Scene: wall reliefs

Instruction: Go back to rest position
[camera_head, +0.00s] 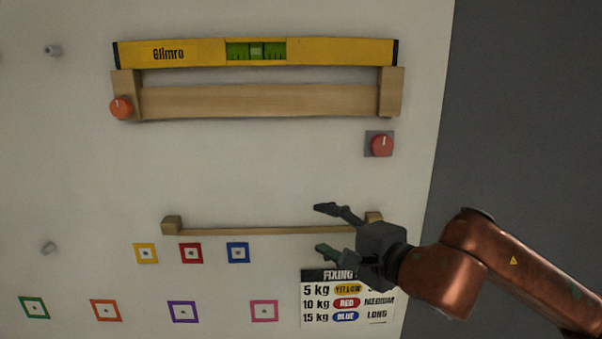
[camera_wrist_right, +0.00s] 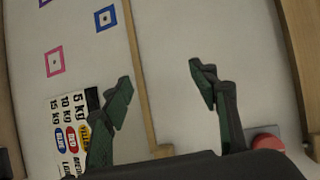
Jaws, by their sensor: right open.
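My right gripper (camera_head: 332,232) is in front of the white panel, at the right end of the thin lower wooden rail (camera_head: 270,231). Its two fingers are spread apart with nothing between them. In the right wrist view my right gripper (camera_wrist_right: 160,92) also shows open and empty, with the thin rail (camera_wrist_right: 140,75) behind the gap. The copper-coloured right arm comes in from the lower right of the head view. My left gripper is in neither view.
A yellow spirit level (camera_head: 200,52) rests on the upper wooden shelf (camera_head: 260,101). Red knobs sit at the shelf's left end (camera_head: 121,107) and below its right end (camera_head: 381,145). A weight chart (camera_head: 320,301) is partly hidden by my gripper. Coloured square frames (camera_head: 183,311) line the panel's bottom.

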